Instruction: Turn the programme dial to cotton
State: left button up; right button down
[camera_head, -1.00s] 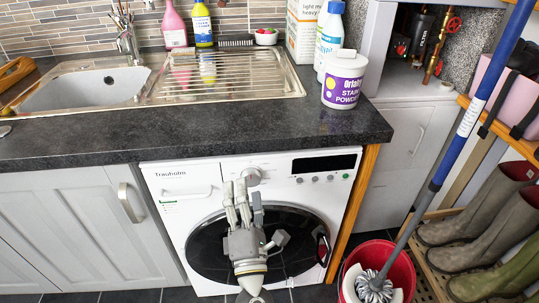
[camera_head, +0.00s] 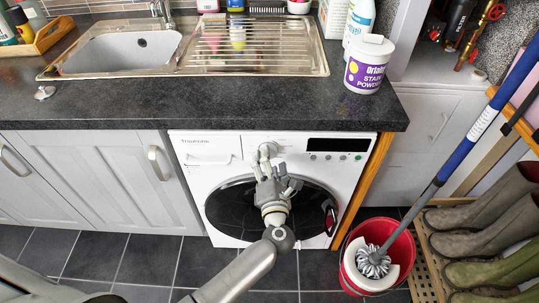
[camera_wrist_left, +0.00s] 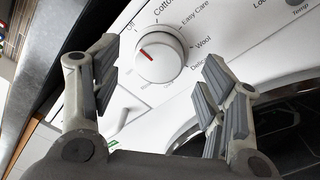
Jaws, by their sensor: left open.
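The white programme dial (camera_head: 268,150) is on the front panel of the washing machine (camera_head: 222,168). In the left wrist view the dial (camera_wrist_left: 160,54) has a red mark on its upper-left part, pointing to the upper left, toward the side of the "Off" label. "Cotton" (camera_wrist_left: 164,7) is printed above the dial, cut by the frame edge, with "Easy Care", "Wool" and "Delicates" following to the right. My left gripper (camera_head: 272,170) is open just in front of the dial. In the wrist view its fingers stand on either side of the dial, apart from it. My right gripper is out of view.
The dark worktop (camera_head: 200,112) overhangs the machine. The detergent drawer (camera_head: 207,158) is left of the dial; a display (camera_head: 338,144) and buttons are right. A red bucket (camera_head: 347,270) with a mop stands on the floor to the right, near a boot rack (camera_head: 425,262).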

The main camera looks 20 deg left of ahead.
pick_arm(q)
jog(key=shift+x, duration=1.3)
jog(key=c, duration=1)
jog(key=m+p, duration=0.3)
jog(key=m, duration=0.4)
jog(key=shift+f+m+t+p, duration=0.2)
jog(key=shift+m+t+p, duration=0.2)
jog(key=shift+s, duration=0.1)
